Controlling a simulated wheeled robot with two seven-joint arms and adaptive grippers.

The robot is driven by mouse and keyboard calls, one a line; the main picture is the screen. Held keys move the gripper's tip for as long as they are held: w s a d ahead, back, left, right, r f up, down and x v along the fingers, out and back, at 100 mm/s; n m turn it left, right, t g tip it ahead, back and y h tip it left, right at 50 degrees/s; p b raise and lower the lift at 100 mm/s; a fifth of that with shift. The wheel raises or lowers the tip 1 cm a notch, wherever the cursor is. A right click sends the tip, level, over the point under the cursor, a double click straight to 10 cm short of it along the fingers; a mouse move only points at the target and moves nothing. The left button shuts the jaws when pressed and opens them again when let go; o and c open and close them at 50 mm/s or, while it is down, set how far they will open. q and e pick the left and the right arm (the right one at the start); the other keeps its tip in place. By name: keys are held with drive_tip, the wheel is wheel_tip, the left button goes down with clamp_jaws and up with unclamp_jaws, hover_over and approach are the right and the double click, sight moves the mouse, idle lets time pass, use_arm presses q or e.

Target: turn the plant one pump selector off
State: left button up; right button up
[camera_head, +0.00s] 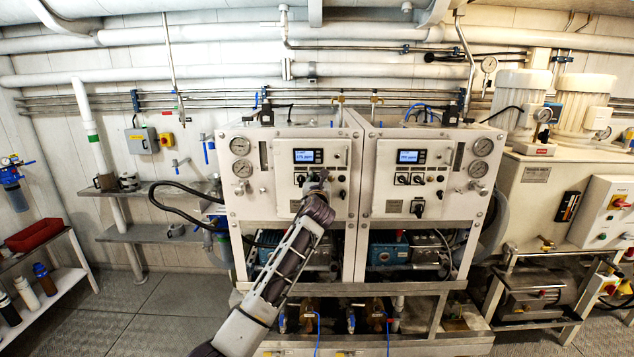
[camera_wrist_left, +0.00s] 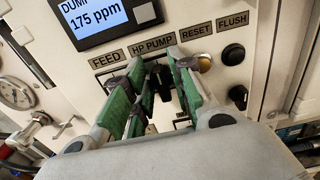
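The left watermaker unit's panel (camera_head: 285,190) has a lit display, which reads DUMP 175 ppm in the left wrist view (camera_wrist_left: 95,18). Below it are the labels FEED, HP PUMP, RESET and FLUSH. A black selector (camera_wrist_left: 161,80) under the HP PUMP label lies between the green-padded fingers of my left gripper (camera_wrist_left: 155,68). The fingers are apart, with a gap visible beside the selector; contact cannot be told. The FEED selector is largely hidden by the left finger. In the head view my left gripper (camera_head: 317,182) is at this panel and covers its controls. My right gripper is out of view.
A brass-coloured RESET button (camera_wrist_left: 204,63) sits close beside the right finger, with a black FLUSH button (camera_wrist_left: 233,54) farther right. The right unit's matching panel (camera_head: 385,207) stands alongside. A shelf (camera_head: 150,233) is at left, and white-topped pump motors (camera_head: 523,95) stand at right.

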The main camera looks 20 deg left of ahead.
use_arm(q)
clamp_jaws()
drive_tip(key=shift+n+p, duration=0.4)
drive_tip(key=shift+n, duration=0.2)
drive_tip(key=shift+a+n+p, duration=0.1)
drive_tip(key=shift+n+p, duration=0.25)
drive_tip(key=shift+n, duration=0.55)
drive_tip(key=n, duration=0.3)
drive_tip(key=shift+a+p, duration=0.1)
drive_tip(key=shift+p, duration=0.25)
drive_tip(key=n, duration=0.3)
drive_tip(key=shift+s+f, duration=0.1)
drive_tip(key=shift+f, duration=0.05)
drive_tip(key=shift+f+n+b, duration=0.1)
drive_tip(key=shift+n+b, duration=0.2)
drive_tip(key=shift+n, duration=1.2)
drive_tip(key=shift+a, duration=0.1)
